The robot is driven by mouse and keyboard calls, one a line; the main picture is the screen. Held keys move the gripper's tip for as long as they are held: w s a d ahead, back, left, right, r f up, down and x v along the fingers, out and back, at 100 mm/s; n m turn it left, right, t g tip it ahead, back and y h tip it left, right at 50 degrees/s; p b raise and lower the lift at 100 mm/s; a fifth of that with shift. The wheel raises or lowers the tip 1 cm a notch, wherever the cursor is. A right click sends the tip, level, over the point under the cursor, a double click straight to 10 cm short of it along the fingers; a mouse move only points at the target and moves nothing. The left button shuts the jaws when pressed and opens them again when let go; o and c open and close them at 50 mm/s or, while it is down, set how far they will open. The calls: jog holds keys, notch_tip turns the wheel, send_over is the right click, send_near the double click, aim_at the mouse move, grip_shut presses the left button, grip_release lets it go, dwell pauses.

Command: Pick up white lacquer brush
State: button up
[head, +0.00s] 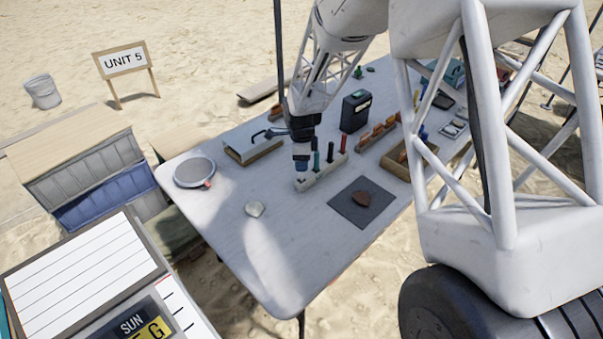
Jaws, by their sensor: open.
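My gripper (301,164) points down over the left end of the rack and hides that part. It is open. Its fingertips are too small to see clearly, and I cannot tell whether they touch or surround a tool.
The table's front left is clear.

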aim_at(302, 176)
jog(key=shift+f, duration=2.05)
grip_shut()
